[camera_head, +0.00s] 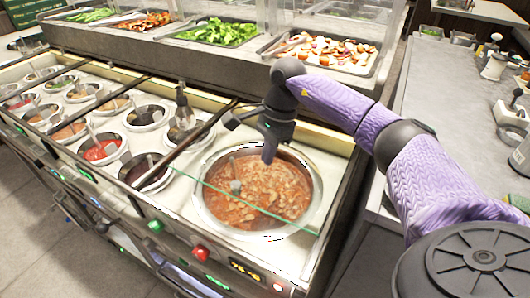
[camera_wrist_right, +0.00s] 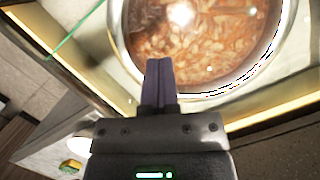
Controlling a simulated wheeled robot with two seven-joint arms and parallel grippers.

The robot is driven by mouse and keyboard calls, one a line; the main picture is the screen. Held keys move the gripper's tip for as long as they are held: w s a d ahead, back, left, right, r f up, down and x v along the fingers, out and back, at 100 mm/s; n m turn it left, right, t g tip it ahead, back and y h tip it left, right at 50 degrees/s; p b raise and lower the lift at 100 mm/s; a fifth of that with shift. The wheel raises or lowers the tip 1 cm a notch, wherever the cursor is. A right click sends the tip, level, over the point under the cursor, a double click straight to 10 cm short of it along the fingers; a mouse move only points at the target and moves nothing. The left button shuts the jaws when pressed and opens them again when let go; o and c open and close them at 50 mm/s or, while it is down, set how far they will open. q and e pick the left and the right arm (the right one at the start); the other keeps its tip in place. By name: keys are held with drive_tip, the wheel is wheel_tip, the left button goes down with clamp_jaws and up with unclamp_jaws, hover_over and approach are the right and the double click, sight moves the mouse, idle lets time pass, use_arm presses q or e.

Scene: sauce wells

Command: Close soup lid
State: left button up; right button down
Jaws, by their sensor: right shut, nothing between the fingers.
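The soup well (camera_head: 203,208) is a round metal pot at the right end of the counter, filled with chunky orange-brown soup (camera_head: 262,192). A thin green glass edge (camera_head: 240,201) crosses the front of the well; it looks like the edge of the clear soup lid. The rest of the pane is hard to make out, and its exact tilt I cannot tell. The green edge also shows in the right wrist view (camera_wrist_right: 72,35). My right gripper (camera_head: 268,156) is shut and empty, fingers pointing down above the far part of the soup. My left gripper is out of view.
Several small sauce wells (camera_head: 103,150) with ladles stand to the left. Trays of cut vegetables (camera_head: 218,32) lie on a raised shelf behind. A red knob (camera_head: 201,253) and a green knob (camera_head: 155,226) are on the front panel. A grey worktop (camera_head: 450,85) is at right.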

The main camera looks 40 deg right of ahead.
sight(260, 181)
drive_tip(key=x, duration=0.5)
drive_tip(key=shift+a+f+b, duration=0.15)
drive_tip(key=shift+b, duration=0.25)
drive_tip(key=shift+w+a+r, duration=0.1)
drive_tip(key=shift+w+a, duration=0.05)
drive_tip(key=shift+a, duration=0.4)
drive_tip(key=shift+w+a+r, duration=0.1)
drive_tip(key=shift+a+r, duration=0.05)
drive_tip(key=shift+a, duration=0.45)
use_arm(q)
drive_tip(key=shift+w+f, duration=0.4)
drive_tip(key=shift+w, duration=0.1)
use_arm(e)
drive_tip(key=shift+a, duration=0.45)
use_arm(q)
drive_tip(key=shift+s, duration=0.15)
